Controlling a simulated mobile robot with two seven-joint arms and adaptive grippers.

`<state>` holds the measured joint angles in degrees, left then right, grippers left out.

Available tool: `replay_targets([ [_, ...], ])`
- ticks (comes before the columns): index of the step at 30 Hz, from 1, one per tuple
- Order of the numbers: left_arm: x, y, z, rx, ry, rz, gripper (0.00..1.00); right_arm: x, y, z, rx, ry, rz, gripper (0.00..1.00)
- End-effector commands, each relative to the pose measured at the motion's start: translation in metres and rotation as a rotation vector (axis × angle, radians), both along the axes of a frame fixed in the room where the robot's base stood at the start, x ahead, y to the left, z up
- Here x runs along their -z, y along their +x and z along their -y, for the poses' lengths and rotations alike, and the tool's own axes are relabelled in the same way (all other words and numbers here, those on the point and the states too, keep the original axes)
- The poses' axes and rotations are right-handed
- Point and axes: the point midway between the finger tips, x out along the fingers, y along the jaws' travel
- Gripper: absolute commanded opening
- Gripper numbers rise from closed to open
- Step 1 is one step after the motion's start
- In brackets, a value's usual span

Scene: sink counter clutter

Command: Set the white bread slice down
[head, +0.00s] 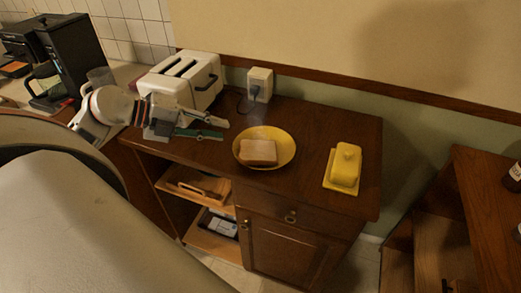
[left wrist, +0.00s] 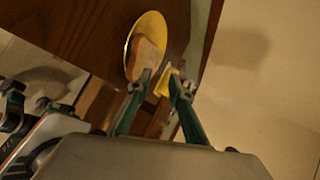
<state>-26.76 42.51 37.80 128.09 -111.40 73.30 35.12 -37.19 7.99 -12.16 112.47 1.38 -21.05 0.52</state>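The white bread slice (head: 258,152) lies on a round yellow plate (head: 285,143) on the dark wooden cabinet. The slice also shows in the left wrist view (left wrist: 142,58), on the plate (left wrist: 155,22). My left gripper (head: 221,129) is open and empty. It is to the left of the plate in the head view, with its two green fingers apart and clear of the bread. The left wrist view shows the fingertips (left wrist: 160,82) spread. Dark and teal parts at that view's left edge look like my right gripper (left wrist: 12,105); its fingers are unclear.
A white toaster (head: 185,80) stands behind my left gripper. A yellow butter dish (head: 345,167) sits at the cabinet's right end. A socket with a plug (head: 258,85) is on the wall. The cabinet top (head: 310,135) between plate and butter dish is free.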

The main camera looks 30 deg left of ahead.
Motion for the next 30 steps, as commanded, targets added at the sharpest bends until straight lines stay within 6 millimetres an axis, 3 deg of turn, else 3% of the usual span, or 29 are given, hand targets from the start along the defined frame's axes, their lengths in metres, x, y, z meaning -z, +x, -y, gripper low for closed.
replay_targets([
  [8,-0.002,-0.001,0.0,0.001,0.0,0.0,0.21,0.001,-0.001,0.0,0.0,-0.001,-0.005,0.4],
  [14,-0.031,-0.008,-0.006,0.0,0.0,-0.002,0.21,-0.026,-0.004,0.0,-0.001,-0.001,-0.012,0.4],
  [21,-0.064,-0.018,-0.014,0.001,0.002,0.0,0.21,-0.029,0.0,-0.001,0.0,0.002,0.0,0.4],
  [30,-0.074,-0.021,-0.015,0.001,-0.001,-0.002,0.21,-0.026,-0.002,0.0,0.0,0.0,-0.004,0.4],
])
